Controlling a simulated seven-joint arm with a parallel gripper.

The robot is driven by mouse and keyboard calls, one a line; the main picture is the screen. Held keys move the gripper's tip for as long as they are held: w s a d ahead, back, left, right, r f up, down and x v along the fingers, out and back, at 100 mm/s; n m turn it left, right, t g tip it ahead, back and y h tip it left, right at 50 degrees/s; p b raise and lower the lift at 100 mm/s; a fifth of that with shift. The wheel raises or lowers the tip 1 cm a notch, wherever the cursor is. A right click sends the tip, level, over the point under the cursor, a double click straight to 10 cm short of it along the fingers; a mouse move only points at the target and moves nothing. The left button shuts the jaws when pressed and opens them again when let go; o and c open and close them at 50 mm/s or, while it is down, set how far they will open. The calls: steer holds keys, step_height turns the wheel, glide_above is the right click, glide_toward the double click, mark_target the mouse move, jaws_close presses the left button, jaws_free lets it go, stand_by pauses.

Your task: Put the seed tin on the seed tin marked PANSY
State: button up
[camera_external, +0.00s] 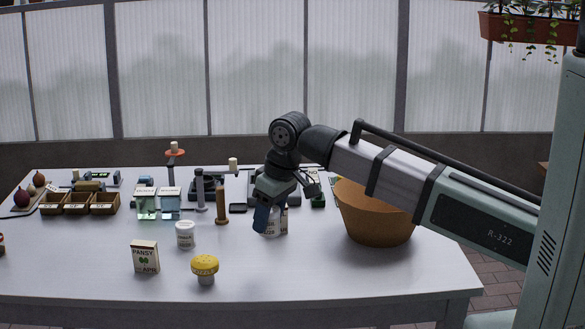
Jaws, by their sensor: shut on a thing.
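My gripper (271,224) is shut on a white container with dark lettering (276,228), right of the table's middle. A blue finger covers its left side, so its label and full shape are partly hidden. I cannot tell whether its base touches the table. The seed tin marked PANSY (145,257) stands upright at the front left, apart from my gripper. It is a cream, box-like tin with a green plant picture and the word APR low on its front.
A white jar (185,235) and a yellow-topped mushroom shape (205,268) stand near the PANSY tin. A wooden post (221,207) stands left of my gripper, and a large orange-brown basket (377,220) to its right. Wooden trays (78,209) sit at the left. The front right is clear.

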steer(key=w+d+r+m, duration=0.2)
steer(key=w+d, duration=0.4)
steer(key=w, duration=0.8)
steer(key=w+d+r+m+h, duration=0.15)
steer(key=w+d, duration=0.45)
steer(key=w, duration=0.9)
steer(key=w+d+r+m+y, duration=0.15)
steer(key=w+d, duration=0.45)
steer(key=w, duration=0.8)
steer(key=w+d+m+t+h, duration=0.1)
steer(key=w+d+m, duration=0.1)
steer(key=w+d, duration=0.8)
steer(key=shift+f, duration=4.45)
steer(key=shift+f, duration=0.1)
steer(key=o, duration=1)
steer(key=v, duration=1.2)
steer(key=shift+s+a, duration=0.15)
steer(key=shift+a, duration=0.1)
